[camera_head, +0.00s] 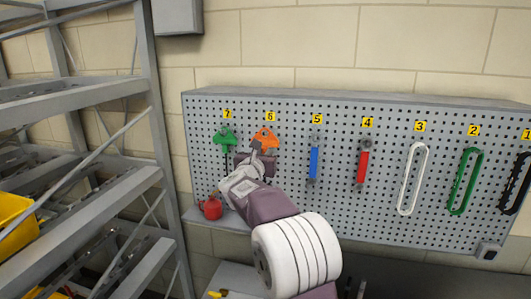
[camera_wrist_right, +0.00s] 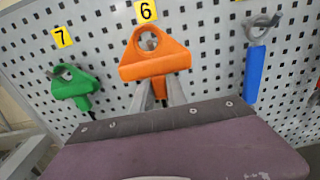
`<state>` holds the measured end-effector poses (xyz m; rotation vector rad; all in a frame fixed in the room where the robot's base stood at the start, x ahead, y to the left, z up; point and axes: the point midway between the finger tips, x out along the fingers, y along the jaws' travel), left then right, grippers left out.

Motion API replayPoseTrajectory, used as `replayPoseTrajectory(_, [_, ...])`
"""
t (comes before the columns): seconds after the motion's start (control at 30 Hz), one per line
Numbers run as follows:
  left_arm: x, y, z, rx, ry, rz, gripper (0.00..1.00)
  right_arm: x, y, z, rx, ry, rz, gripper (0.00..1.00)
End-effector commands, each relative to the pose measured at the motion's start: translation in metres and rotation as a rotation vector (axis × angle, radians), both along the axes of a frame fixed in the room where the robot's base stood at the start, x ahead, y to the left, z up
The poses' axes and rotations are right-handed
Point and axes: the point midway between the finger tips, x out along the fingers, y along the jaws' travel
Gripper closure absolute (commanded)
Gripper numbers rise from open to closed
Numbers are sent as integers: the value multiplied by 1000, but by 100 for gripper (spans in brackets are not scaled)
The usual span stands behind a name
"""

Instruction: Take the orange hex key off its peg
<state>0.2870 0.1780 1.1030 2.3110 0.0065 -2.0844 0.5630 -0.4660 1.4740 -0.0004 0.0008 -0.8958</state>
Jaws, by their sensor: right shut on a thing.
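The orange hex key (camera_head: 267,137) is at the peg under label 6 on the grey pegboard (camera_head: 390,120). My right gripper (camera_head: 257,152) is at its lower part and shut on it. In the right wrist view the orange handle (camera_wrist_right: 155,62) has a hole at its top with the peg showing through it. The gripper fingers (camera_wrist_right: 160,92) reach up just below the handle, and the wrist hides the lower part of the key. My left gripper is not in view.
A green hex key (camera_head: 224,137) hangs close by at label 7, left of the orange one. A blue tool (camera_head: 314,162) and a red tool (camera_head: 363,162) hang to the right. A red can (camera_head: 212,208) stands on the ledge below. A metal rack (camera_head: 80,100) stands at the left.

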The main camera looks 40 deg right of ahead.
Motion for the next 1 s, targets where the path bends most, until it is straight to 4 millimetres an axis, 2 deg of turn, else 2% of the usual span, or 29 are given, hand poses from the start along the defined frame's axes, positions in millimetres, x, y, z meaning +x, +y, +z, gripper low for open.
replayPoseTrajectory(1.0, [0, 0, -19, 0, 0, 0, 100, -24, 30, 2, 0, -1, 0, 100])
